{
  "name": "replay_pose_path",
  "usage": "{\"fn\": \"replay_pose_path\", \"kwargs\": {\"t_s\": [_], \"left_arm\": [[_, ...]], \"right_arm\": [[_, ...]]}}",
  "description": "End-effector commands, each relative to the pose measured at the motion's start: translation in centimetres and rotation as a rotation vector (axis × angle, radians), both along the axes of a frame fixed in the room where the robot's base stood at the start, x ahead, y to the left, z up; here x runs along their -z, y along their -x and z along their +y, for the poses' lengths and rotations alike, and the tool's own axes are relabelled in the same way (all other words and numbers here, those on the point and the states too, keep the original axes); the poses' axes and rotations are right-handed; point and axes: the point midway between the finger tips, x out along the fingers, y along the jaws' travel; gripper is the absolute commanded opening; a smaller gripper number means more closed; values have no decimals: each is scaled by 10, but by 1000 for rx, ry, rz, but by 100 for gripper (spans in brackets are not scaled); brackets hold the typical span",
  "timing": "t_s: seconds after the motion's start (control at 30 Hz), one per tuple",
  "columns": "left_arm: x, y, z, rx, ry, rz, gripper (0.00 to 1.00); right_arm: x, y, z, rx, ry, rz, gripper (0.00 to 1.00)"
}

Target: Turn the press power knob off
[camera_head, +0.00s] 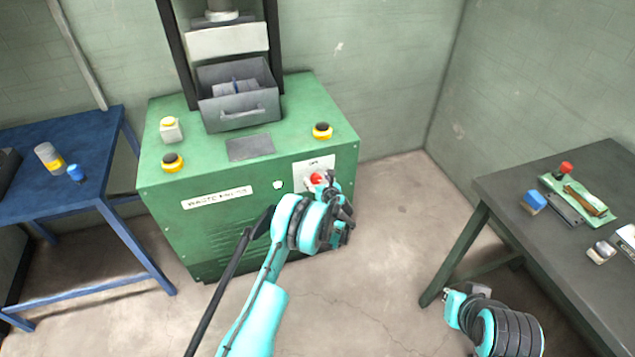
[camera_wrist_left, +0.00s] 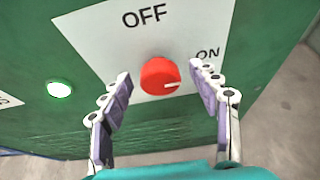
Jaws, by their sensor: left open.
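The red power knob (camera_head: 317,178) is on a white label plate on the front of the green press. In the left wrist view, the knob (camera_wrist_left: 160,77) has a white pointer mark directed to the right, on the side of the ON label (camera_wrist_left: 208,53). The OFF label (camera_wrist_left: 145,16) is above it. My left gripper (camera_wrist_left: 161,71) is open, with a finger on either side of the knob and gaps visible. In the head view, my left gripper (camera_head: 336,200) partly covers the plate. My right gripper (camera_head: 464,298) is low on the right, away from the press; its jaws are unclear.
A blue table (camera_head: 95,207) stands left, a dark workbench (camera_head: 510,190) right.

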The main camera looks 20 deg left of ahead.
Motion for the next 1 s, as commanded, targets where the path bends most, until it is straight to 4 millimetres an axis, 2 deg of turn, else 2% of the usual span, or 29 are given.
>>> {"fn": "replay_pose_path", "kwargs": {"t_s": [0.17, 0.3, 0.37, 0.73, 1.0], "left_arm": [[0, 0, 0, 0, 0, 0, 62], [0, 0, 0, 0, 0, 0, 25], [0, 0, 0, 0, 1, -1, 12], [0, 1, 1, -1, 33, -21, 12], [0, 2, 3, -2, 168, -112, 12]], "right_arm": [[0, 0, 0, 0, 0, 0, 0], [0, 0, 0, 0, 0, 0, 0], [0, 0, 0, 0, 0, 0, 0], [0, 0, 0, 0, 0, 0, 0], [0, 0, 0, 0, 0, 0, 0]]}}
